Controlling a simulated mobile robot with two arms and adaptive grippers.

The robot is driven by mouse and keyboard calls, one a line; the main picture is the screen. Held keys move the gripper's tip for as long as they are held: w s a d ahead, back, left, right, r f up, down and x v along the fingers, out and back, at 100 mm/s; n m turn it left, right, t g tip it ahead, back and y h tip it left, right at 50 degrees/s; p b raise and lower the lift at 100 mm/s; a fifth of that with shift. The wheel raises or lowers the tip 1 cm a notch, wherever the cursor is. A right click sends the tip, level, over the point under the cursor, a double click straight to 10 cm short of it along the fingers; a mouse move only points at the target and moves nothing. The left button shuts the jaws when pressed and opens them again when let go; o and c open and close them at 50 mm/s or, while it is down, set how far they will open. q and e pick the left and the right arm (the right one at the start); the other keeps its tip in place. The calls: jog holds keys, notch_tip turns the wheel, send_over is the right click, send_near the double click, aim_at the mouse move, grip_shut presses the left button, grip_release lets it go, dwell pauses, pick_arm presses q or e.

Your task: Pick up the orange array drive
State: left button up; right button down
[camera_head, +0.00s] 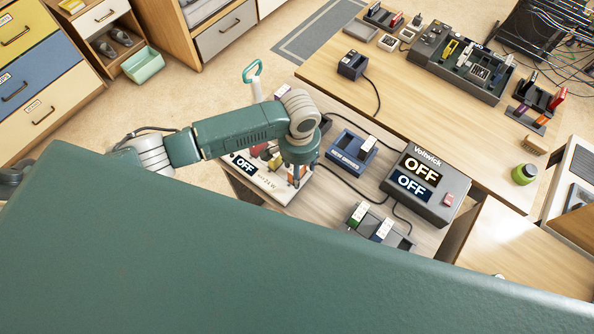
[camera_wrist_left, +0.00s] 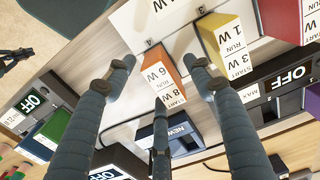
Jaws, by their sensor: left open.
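The orange array drive (camera_wrist_left: 157,58) stands in a white bay, with a white label reading 6 W RUN and 8 W START. In the head view only a bit of its orange (camera_head: 291,180) shows beneath my left gripper (camera_head: 297,178). In the left wrist view that gripper (camera_wrist_left: 158,76) is open, its fingers spread on either side of the drive and one below it. The fingers look apart from the drive; the exact gap is hard to judge. My right gripper is in neither view.
A yellow drive (camera_wrist_left: 222,38) and a red drive (camera_wrist_left: 278,18) stand to the right in the wrist view. A blue dock (camera_head: 351,151), a Voltwick box (camera_head: 425,185) reading OFF and a grey dock (camera_head: 400,238) share the table. Cables run between them.

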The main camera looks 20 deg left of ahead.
pick_arm(q)
jog(key=shift+c, duration=0.5)
jog(key=c, duration=1.2)
jog(key=shift+o, duration=0.2)
jog(key=shift+r, duration=0.2)
